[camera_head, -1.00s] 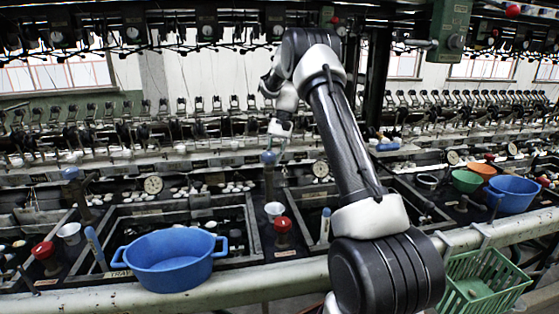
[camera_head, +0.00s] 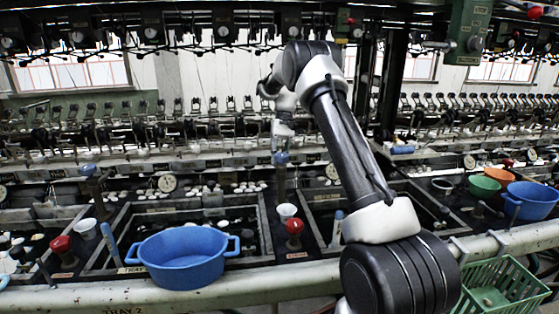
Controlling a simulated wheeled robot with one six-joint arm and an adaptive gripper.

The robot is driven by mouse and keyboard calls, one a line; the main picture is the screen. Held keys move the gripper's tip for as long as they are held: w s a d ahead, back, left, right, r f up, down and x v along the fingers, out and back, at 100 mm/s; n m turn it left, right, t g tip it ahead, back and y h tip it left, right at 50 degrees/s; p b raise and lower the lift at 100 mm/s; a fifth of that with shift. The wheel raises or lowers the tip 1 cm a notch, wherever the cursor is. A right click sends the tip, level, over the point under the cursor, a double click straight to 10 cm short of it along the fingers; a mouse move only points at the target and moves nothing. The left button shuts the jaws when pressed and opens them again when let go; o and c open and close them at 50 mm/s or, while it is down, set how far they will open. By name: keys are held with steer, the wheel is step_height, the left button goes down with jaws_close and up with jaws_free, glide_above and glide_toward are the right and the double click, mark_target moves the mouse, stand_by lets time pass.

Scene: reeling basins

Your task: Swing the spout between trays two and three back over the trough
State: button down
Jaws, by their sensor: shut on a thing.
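The spout's post (camera_head: 281,186) stands between two dark framed basins, with a blue knob (camera_head: 281,158) on top. My gripper (camera_head: 282,152) reaches down onto this knob from above and is shut on it. The fingers are small and dark at this distance. The spout's own arm and the direction it points are too small to make out. The left basin (camera_head: 262,222) and the right basin (camera_head: 309,216) lie on either side.
A blue tub (camera_head: 185,262) sits at the front of the left basin. A red knob (camera_head: 294,227) and a white cup (camera_head: 286,211) stand in front of the post. Another blue-topped post (camera_head: 89,170) is at left. Colored bowls and a green basket (camera_head: 495,286) are at right.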

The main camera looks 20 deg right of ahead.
steer(key=c, duration=1.4)
jaws_free()
steer(key=shift+r, duration=0.1)
steer(key=v, duration=1.1)
steer(key=shift+w+d+r, duration=0.15)
steer(key=shift+r, duration=0.2)
steer(key=shift+d, duration=0.1)
